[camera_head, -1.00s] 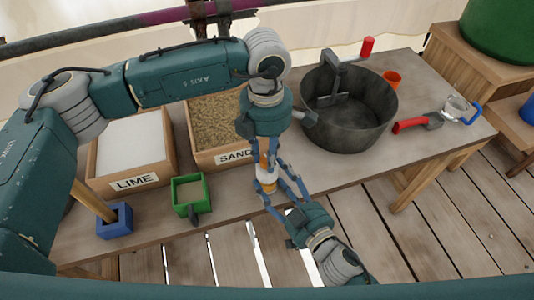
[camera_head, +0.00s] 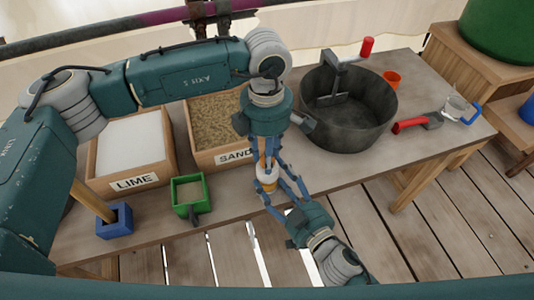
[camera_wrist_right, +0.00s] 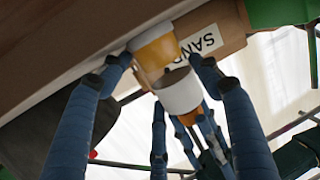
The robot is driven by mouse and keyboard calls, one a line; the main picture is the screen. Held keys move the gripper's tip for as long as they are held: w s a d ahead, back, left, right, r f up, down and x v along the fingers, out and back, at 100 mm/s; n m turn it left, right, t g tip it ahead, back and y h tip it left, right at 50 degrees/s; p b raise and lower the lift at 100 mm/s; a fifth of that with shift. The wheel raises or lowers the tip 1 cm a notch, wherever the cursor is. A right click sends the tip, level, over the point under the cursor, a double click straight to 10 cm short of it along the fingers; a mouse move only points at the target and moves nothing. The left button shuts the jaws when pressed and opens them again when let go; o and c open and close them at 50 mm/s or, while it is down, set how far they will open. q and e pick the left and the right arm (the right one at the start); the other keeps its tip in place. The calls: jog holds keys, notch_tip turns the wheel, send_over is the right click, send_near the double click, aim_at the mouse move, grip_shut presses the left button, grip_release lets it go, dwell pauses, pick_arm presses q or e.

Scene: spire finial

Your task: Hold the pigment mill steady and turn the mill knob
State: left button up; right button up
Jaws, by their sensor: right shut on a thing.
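The pigment mill (camera_head: 266,184) is a small white and orange cylinder near the table's front edge. In the right wrist view its orange body (camera_wrist_right: 157,52) and white band (camera_wrist_right: 180,92) show large. My right gripper (camera_head: 272,192) reaches in from the lower right and is shut on the mill, one finger on each side. My left gripper (camera_head: 265,162) points down from above, its fingers on either side of the orange mill knob (camera_wrist_right: 188,118). Whether these fingers touch the knob is unclear.
A sand box (camera_head: 222,158) and a lime box (camera_head: 135,182) stand behind and left. A dark pot (camera_head: 360,125), an orange cup (camera_head: 392,77) and a red-handled tool (camera_head: 410,125) are right.

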pick_arm(q)
jog(key=shift+o, duration=0.9)
jog(key=shift+r, duration=0.2)
notch_tip(320, 180, up, 12)
jog(key=shift+w+f, duration=0.2)
pick_arm(e)
jog(key=o, duration=1.3)
jog(key=shift+o, duration=0.2)
jog(key=shift+f, duration=0.1)
